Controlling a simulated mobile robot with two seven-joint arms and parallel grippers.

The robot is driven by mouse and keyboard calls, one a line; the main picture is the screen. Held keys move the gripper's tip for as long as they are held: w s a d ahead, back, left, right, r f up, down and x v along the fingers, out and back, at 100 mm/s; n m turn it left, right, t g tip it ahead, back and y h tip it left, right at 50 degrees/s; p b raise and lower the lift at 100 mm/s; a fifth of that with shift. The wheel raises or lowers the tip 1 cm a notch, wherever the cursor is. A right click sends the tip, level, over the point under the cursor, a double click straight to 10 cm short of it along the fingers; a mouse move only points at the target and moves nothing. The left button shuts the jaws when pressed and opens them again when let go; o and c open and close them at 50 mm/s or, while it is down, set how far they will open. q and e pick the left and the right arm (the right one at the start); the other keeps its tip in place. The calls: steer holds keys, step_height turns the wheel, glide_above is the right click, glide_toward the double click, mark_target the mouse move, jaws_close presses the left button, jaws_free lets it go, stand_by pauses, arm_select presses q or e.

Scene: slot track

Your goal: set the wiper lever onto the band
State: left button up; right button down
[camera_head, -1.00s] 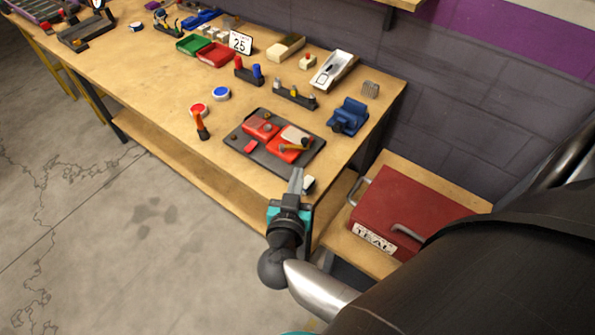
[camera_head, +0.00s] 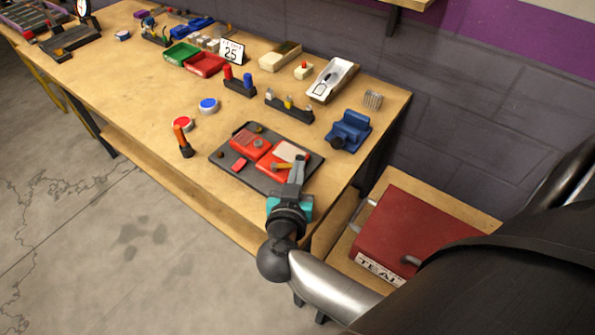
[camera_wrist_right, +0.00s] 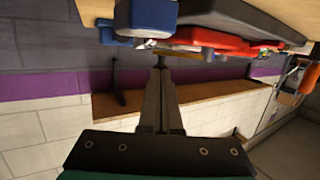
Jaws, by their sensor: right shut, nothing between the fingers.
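A red controller-like track unit lies on a dark tray (camera_head: 226,160) near the table's front right corner. It has two red blocks, the left one (camera_head: 251,149) and the right one (camera_head: 267,165). A yellow-orange lever (camera_head: 283,167) lies over the right block, beside a pale pad (camera_head: 291,150); I cannot make out the band. My right gripper (camera_head: 300,158) is shut and empty, its fingertips at the lever's right end. In the right wrist view the shut fingers (camera_wrist_right: 160,72) point toward a brownish bar (camera_wrist_right: 168,52); contact is unclear. My left gripper is out of view.
A blue vise-like block (camera_head: 349,131) is at the right. A red toolbox (camera_head: 415,237) sits on a lower surface. The table's left middle is clear.

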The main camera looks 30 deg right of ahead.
steer(key=shift+w+d+r+n+t+y+p, duration=0.1)
steer(key=shift+d+n+t+y+p, duration=0.25)
steer(key=shift+p, duration=0.35)
steer(key=shift+w+r+n+t+y+p, duration=0.15)
steer(key=shift+n+y+p, duration=0.25)
steer(key=shift+p, duration=0.3)
steer(key=n+y+p, duration=0.1)
steer(key=p, duration=0.1)
steer(key=d+n+t+y+p, duration=0.1)
steer(key=y+p, duration=0.1)
steer(key=shift+w+d+t, duration=0.2)
steer(key=shift+w+t, duration=0.1)
steer(key=shift+w+d+f+n+t+y+p, duration=0.1)
steer(key=shift+w+d+n+t+y+p, duration=0.1)
steer(key=shift+n+y, duration=0.3)
steer(key=shift+w+d+n+t+y+p, duration=0.1)
steer(key=shift+n+y+p, duration=0.05)
steer(key=shift+n+y, duration=0.25)
steer(key=n+y, duration=0.1)
steer(key=y, duration=0.1)
steer(key=w+n+y, duration=0.1)
steer(key=shift+w+d+f+n+y, duration=0.1)
steer(key=shift+w+d+n+y, duration=0.05)
steer(key=shift+d+n+y, duration=0.25)
steer(key=shift+w+d+p, duration=0.25)
steer(key=shift+w+p, duration=0.25)
steer(key=shift+w, duration=0.3)
